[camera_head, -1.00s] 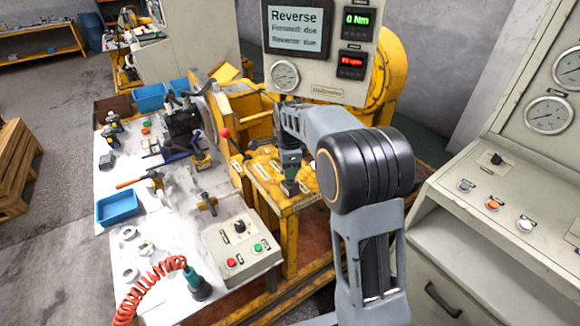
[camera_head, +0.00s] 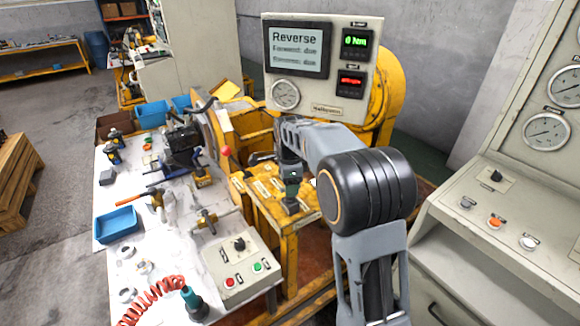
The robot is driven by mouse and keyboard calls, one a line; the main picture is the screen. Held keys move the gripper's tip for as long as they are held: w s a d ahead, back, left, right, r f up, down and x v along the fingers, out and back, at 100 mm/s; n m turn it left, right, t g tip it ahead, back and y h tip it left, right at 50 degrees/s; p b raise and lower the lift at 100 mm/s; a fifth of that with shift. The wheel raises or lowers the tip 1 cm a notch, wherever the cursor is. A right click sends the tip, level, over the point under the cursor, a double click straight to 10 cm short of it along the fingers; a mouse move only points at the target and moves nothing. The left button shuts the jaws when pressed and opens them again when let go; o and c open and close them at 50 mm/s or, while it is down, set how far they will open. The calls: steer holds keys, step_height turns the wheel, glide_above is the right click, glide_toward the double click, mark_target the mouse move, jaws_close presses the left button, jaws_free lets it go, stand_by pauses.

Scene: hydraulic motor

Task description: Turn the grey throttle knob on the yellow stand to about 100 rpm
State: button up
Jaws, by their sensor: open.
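The yellow stand (camera_head: 270,212) is in the middle of the head view, with small labels and levers on its top. My gripper (camera_head: 291,197) points down over the front part of this top. It is open, and its fingers are small and dark here. A small grey piece, which looks like the throttle knob (camera_head: 291,208), shows right at the fingertips. I cannot tell whether the fingers touch it or stand around it. The panel above has a display (camera_head: 297,50) reading "Reverse", with forward and reverse both "due". The red rpm readout (camera_head: 351,80) is too blurred to read.
A red-tipped lever (camera_head: 226,151) stands left of the stand. A control box (camera_head: 240,268) with a black knob and red and green buttons is at the front left. The white workbench (camera_head: 180,225) holds tools and a blue tray (camera_head: 116,224). A grey console (camera_head: 470,225) is at right.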

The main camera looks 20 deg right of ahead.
step_height(320, 180, up, 13)
steer(key=shift+f+p, duration=0.15)
steer(key=shift+p, duration=0.2)
